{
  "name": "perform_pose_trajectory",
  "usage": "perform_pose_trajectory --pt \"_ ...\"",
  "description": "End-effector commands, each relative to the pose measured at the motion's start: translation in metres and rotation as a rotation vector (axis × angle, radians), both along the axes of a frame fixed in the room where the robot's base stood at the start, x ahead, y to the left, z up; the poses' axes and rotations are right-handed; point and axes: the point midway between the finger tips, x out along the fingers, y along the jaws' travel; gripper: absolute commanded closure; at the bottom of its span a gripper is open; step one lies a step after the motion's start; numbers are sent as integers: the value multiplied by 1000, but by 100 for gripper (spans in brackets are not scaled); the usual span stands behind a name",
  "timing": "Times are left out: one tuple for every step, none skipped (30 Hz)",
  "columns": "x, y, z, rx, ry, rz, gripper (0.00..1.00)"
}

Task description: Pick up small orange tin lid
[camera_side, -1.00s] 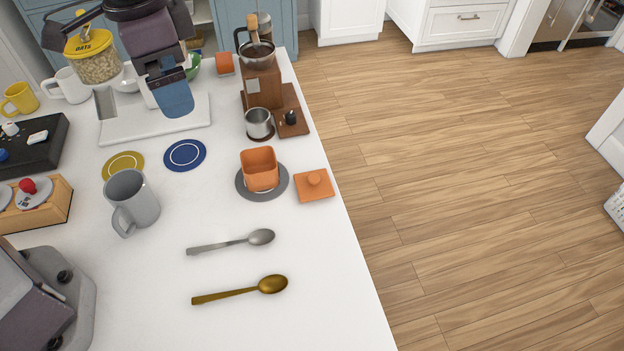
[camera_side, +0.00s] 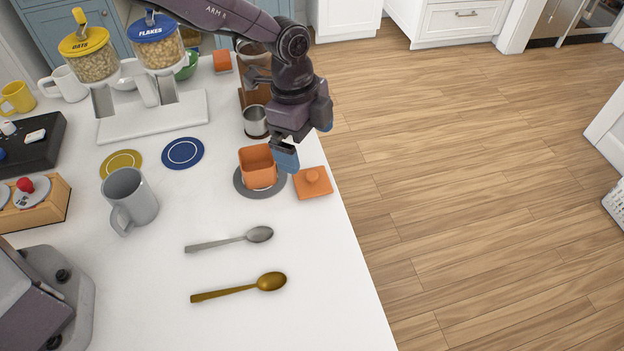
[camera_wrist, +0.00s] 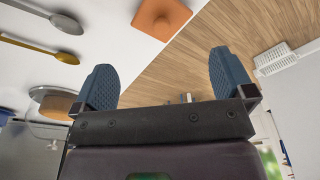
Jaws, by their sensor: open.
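The lid also shows at the top of the wrist view (camera_wrist: 161,17). My gripper (camera_side: 287,157) hangs above the counter, just behind and left of the lid in the side view, close to the tin. In the wrist view its blue fingers (camera_wrist: 161,82) are spread wide with nothing between them. In the side view one finger is mostly hidden.
A metal cup (camera_side: 255,121) and a coffee maker stand close behind my gripper. The counter around the lid's front is clear.

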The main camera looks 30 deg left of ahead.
Motion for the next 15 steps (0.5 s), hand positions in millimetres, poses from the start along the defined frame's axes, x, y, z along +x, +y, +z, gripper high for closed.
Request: perform_pose_trajectory --pt "-1 -1 -11 2 3 0 0" --pt "-1 -2 -16 2 2 1 0" --pt "0 -3 -22 1 1 2 0" --pt "0 -3 -25 1 1 2 0" --pt "0 -4 -29 1 2 2 0" --pt "0 -4 -32 1 1 2 0" --pt "0 -5 -33 0 0 2 0" --pt "0 -5 -35 0 -1 3 0" --pt "0 -5 -37 0 -1 3 0" --pt "0 -5 -39 0 0 3 0" --pt "0 -6 -42 1 1 3 0" --pt "0 -6 -47 1 1 3 0" --pt "1 -6 -51 1 1 3 0" --pt "1 -7 -56 2 3 3 0" --pt "1 -7 -63 2 2 3 0"
